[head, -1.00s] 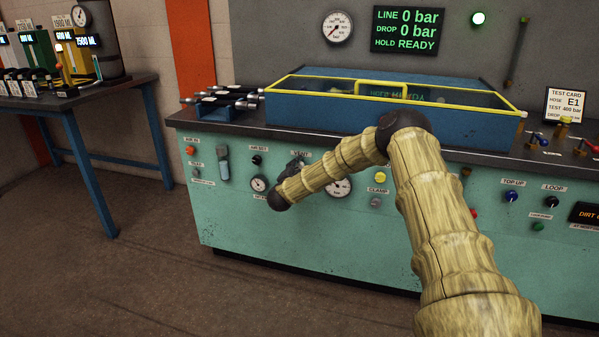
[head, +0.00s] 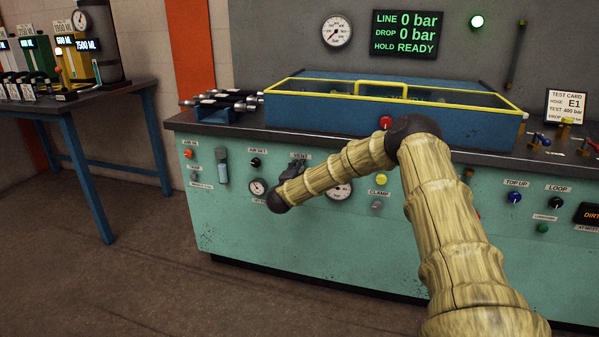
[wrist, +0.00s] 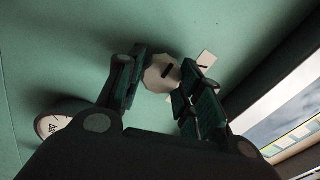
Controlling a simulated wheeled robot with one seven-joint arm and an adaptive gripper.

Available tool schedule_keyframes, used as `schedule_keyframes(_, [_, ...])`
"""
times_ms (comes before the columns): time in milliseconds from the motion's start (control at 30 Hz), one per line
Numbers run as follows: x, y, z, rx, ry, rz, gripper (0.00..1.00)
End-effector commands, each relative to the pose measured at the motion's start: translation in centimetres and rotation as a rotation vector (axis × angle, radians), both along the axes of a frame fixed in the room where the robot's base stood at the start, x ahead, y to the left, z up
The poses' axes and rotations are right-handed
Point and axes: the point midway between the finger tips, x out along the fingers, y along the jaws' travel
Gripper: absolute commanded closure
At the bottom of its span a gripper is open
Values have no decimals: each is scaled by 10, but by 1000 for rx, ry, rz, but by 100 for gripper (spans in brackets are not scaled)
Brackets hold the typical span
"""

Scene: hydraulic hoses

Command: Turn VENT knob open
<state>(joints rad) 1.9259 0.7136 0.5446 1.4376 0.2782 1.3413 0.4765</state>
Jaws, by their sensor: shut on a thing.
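The VENT label (head: 299,156) is on the green front panel of the bench. In the head view the knob below it is hidden behind my arm. In the wrist view a pale, many-sided knob (wrist: 157,76) with a dark pointer line sits between the fingers of my gripper (wrist: 156,82). The dark fingers are closed on its two sides. The pointer line lies slanted in the wrist picture. A small pale label plate (wrist: 207,60) is just beyond the right finger.
Round gauges (head: 258,187) flank my forearm on the panel. A yellow knob (head: 382,180) and the CLAMP label (head: 379,193) are to the right. A blue case with a yellow-edged lid (head: 395,137) stands on the bench. The display reads LINE 0 bar (head: 407,17).

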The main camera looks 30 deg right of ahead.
Motion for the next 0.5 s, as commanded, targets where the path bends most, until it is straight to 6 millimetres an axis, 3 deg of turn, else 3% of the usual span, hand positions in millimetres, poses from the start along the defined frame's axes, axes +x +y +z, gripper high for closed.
schedule_keyframes(267, [-1, 1, -3, 2, 4, 1, 88])
schedule_keyframes(300, [-1, 1, -3, 2, 4, 1, 61])
schedule_keyframes(400, [-1, 1, -3, 1, 4, 0, 42])
schedule_keyframes(500, [-1, 0, -2, 0, 3, 0, 42])
